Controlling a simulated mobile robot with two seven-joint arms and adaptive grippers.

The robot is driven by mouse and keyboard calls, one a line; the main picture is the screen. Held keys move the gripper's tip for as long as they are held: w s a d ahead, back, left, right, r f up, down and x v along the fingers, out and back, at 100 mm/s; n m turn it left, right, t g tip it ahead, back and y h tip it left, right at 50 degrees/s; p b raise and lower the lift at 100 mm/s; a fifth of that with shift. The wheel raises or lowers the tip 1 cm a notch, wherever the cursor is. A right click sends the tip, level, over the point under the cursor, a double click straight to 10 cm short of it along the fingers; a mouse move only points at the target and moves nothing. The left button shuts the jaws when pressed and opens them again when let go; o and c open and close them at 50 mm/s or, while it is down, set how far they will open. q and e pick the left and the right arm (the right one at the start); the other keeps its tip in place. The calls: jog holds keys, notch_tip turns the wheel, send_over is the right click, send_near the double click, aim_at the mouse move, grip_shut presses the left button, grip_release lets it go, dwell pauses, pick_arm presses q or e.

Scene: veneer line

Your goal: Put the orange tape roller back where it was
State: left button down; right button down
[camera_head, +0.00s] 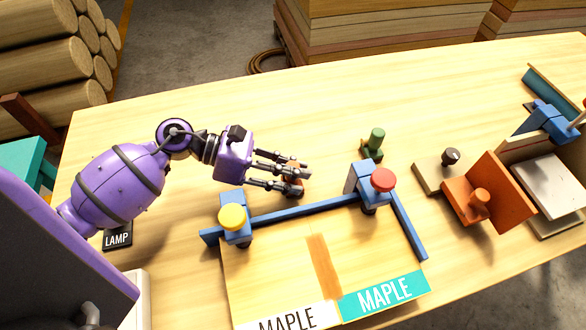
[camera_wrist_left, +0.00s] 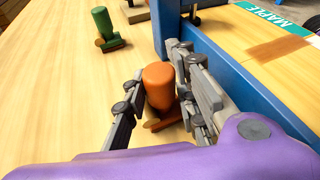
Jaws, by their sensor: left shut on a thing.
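The orange tape roller (camera_wrist_left: 158,85) stands upright between the fingers of my left gripper (camera_wrist_left: 160,92) in the left wrist view, with its brown base low at the table top. In the head view my left gripper (camera_head: 296,178) is shut on the roller (camera_head: 293,188), which is mostly hidden by the fingers. It is just behind the blue frame bar, between the yellow-knobbed and red-knobbed clamps. A similar green roller (camera_head: 376,140) stands farther back to the right, also in the left wrist view (camera_wrist_left: 103,22). My right gripper is not in view.
The blue frame (camera_head: 300,209) carries a yellow knob (camera_head: 232,217) and a red knob (camera_head: 383,179). Two maple sheets with labels (camera_head: 384,295) lie in front, with a brown strip (camera_head: 324,265) across their seam. An orange block with a handle (camera_head: 480,202) stands at right. The table behind the gripper is clear.

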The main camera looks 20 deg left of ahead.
pick_arm(q)
jog(key=shift+f, duration=0.15)
jog(key=c, duration=1.5)
grip_release()
jog(key=shift+o, duration=0.5)
jog(key=shift+a+r, duration=0.1)
jog(key=shift+r, duration=0.2)
jog(key=b+v, duration=0.1)
jog(key=v, duration=0.9)
jog(key=shift+s+a+f+b, duration=0.1)
jog(key=shift+s+a+b, duration=0.05)
jog(key=shift+a+b, duration=0.25)
jog(key=shift+s+a+r, duration=0.1)
jog(key=shift+a+r, duration=0.2)
jog(key=shift+a, duration=0.15)
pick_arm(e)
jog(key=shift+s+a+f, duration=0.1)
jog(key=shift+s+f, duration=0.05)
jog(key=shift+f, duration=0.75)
